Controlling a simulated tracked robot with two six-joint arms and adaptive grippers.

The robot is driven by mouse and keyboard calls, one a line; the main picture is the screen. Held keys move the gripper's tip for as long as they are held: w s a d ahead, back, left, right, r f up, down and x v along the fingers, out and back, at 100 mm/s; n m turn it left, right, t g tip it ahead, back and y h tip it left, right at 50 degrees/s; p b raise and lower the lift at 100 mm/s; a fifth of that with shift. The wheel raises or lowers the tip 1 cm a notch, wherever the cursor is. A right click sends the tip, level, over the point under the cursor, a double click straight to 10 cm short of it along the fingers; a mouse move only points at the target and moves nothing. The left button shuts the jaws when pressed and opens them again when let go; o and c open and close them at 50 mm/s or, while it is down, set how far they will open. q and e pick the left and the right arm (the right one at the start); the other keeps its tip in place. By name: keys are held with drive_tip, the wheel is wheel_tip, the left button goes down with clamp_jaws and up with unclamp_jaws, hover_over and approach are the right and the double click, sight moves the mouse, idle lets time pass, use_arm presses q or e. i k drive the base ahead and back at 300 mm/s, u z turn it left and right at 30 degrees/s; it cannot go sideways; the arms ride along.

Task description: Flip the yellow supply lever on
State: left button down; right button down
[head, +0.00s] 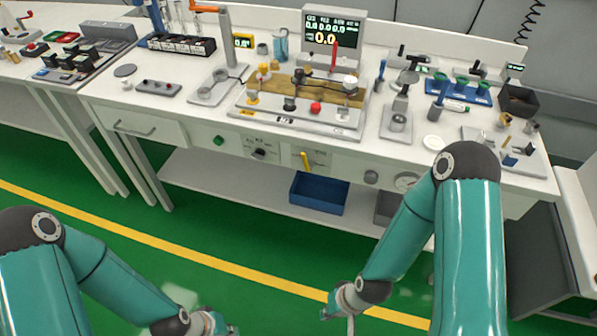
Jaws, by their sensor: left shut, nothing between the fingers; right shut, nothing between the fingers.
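The yellow lever (305,160) is on a small pale plate on the front panel of the white bench, left of the middle of the bench front. It is a short handle, tilted slightly from upright. My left gripper (228,328) is at the bottom edge of the head view, low over the green floor and partly cut off. My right gripper (338,312) is also low over the floor, right of the left one. Both are shut and empty, well below and apart from the lever.
A black knob (259,153) and a green button (219,140) sit left of the lever. A blue bin (318,193) stands on the shelf below. The benchtop (190,118) is crowded; the floor in front is clear.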

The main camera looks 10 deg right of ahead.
sight(308, 165)
drive_tip(key=k, duration=1.05)
drive_tip(key=u, duration=0.5)
drive_tip(key=i, duration=1.9)
drive_tip(key=z, duration=0.4)
